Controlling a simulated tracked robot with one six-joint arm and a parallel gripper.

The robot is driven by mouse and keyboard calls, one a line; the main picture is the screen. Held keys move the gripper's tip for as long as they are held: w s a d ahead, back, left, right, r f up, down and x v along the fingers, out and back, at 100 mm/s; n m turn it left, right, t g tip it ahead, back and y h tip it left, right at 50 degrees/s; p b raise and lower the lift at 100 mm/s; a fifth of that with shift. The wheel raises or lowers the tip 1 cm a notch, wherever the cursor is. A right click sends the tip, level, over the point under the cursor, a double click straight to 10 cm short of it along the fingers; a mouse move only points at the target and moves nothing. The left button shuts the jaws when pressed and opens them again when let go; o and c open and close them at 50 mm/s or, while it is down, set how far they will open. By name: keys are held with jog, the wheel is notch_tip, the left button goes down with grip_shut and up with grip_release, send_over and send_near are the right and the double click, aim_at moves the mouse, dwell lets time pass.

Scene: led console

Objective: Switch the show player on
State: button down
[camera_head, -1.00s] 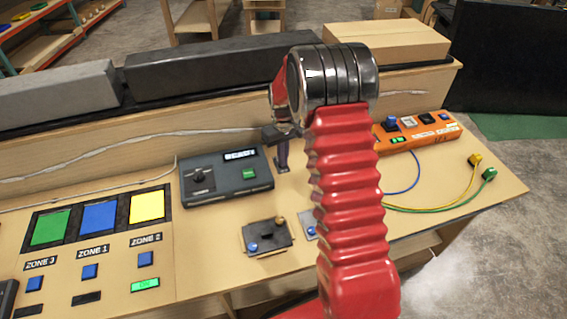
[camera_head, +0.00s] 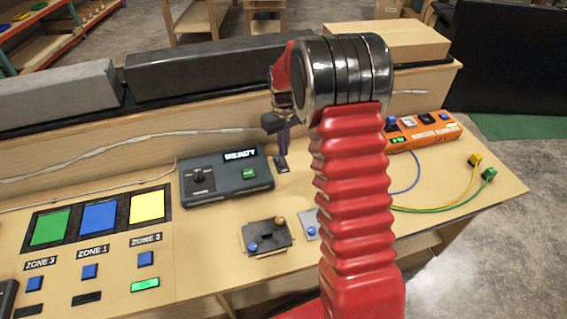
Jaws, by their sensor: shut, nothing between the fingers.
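A dark grey box (camera_head: 226,177), which looks like the show player, sits on the wooden desk. It has a black knob (camera_head: 199,180) on the left, a green button (camera_head: 249,173) on the right and a small display (camera_head: 240,155) that reads READY. My gripper (camera_head: 282,164) points down just right of the box's back right corner. It is shut and empty, apart from the green button. My red arm hides part of the desk behind it.
An orange power strip (camera_head: 424,131) with switches stands at the right, with yellow and green plugs nearby. A small dark plate (camera_head: 267,237) with knobs lies in front. Coloured zone panels (camera_head: 98,217) with blue buttons are at the left.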

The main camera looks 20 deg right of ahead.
jog(key=shift+r, duration=0.75)
jog(key=s+a+r+t, duration=0.2)
jog(key=s+a+r, duration=0.2)
jog(key=s, duration=0.6)
jog(key=s+a+r+m+t, duration=0.1)
jog(key=s+a+r, duration=0.3)
jog(key=s+r, duration=0.5)
jog(key=s+a+r+t, duration=0.2)
jog(key=s+a+r, duration=0.2)
jog(key=s, duration=0.8)
notch_tip(320, 180, up, 3)
jog(key=shift+s+f+t, duration=0.15)
jog(key=shift+s+t, duration=0.1)
jog(key=shift+t, duration=0.05)
jog(key=c, duration=2.4)
grip_release()
jog(key=shift+c, duration=0.2)
